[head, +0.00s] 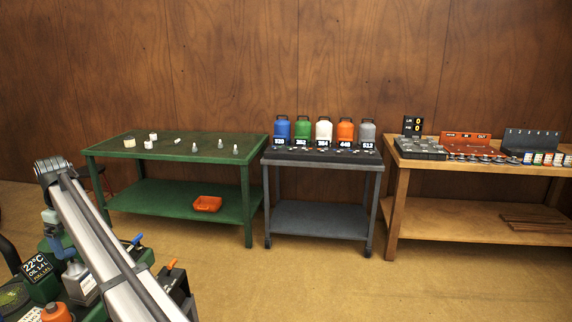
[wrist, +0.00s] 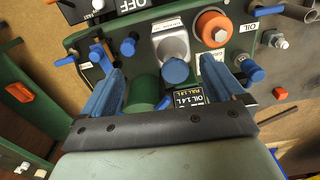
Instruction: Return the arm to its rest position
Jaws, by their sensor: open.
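In the wrist view my gripper (wrist: 160,82) is open. Its two blue fingers stand wide apart, and I see nothing held between them. Beyond the fingers is a green machine panel (wrist: 236,40) with a silver fitting (wrist: 172,42), a blue round cap (wrist: 174,71) and an orange cap (wrist: 213,27) beside an OIL label. A green cylinder (wrist: 142,92) shows between the fingers. I cannot tell the distance to these parts.
In the head view, a green table (head: 215,197) with small parts, a grey cart (head: 320,218) with several coloured jugs, and a wooden bench (head: 450,214) line the wall. Floor (head: 300,285) is clear in front.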

